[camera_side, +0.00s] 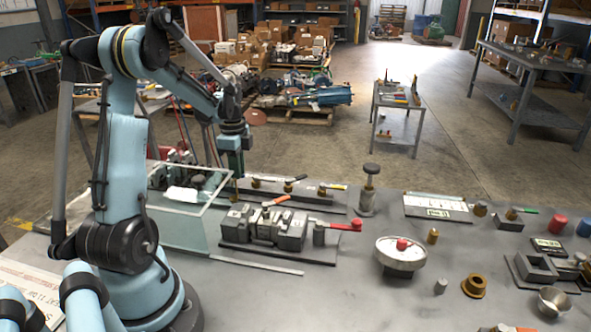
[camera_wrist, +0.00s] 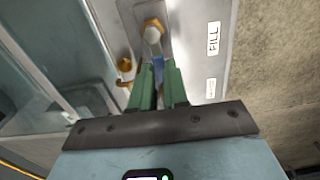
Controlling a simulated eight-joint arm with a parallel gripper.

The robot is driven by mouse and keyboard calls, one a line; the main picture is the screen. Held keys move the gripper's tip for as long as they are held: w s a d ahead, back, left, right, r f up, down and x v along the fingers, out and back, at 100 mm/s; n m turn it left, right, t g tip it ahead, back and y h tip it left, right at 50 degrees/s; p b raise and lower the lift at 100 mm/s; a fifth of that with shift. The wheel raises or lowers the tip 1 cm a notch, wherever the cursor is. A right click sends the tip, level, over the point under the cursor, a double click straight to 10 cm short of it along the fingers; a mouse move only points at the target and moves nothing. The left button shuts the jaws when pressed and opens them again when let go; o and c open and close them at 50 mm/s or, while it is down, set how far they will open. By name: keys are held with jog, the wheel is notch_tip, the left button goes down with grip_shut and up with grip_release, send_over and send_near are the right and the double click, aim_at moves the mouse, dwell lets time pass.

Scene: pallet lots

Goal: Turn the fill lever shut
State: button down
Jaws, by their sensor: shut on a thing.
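The fill lever (camera_wrist: 158,68) shows in the wrist view as a blue handle running from a brass hex fitting with a pale round cap (camera_wrist: 152,32) down between the fingers. A plate beside it carries a "FILL" label (camera_wrist: 213,38). My gripper (camera_wrist: 158,72) has green fingers shut on the blue handle, whose lower part they hide. In the side view my gripper (camera_side: 235,172) points down at the left end of the back valve plate (camera_side: 335,206); the fill lever cannot be made out there.
A clear-walled box (camera_side: 200,222) stands close left of my gripper. Other valve levers, with black, orange and yellow handles (camera_side: 300,178), line the plate to the right. A small brass fitting (camera_wrist: 124,66) is near the fingers.

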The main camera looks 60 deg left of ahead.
jog(key=c, duration=1.1)
grip_release()
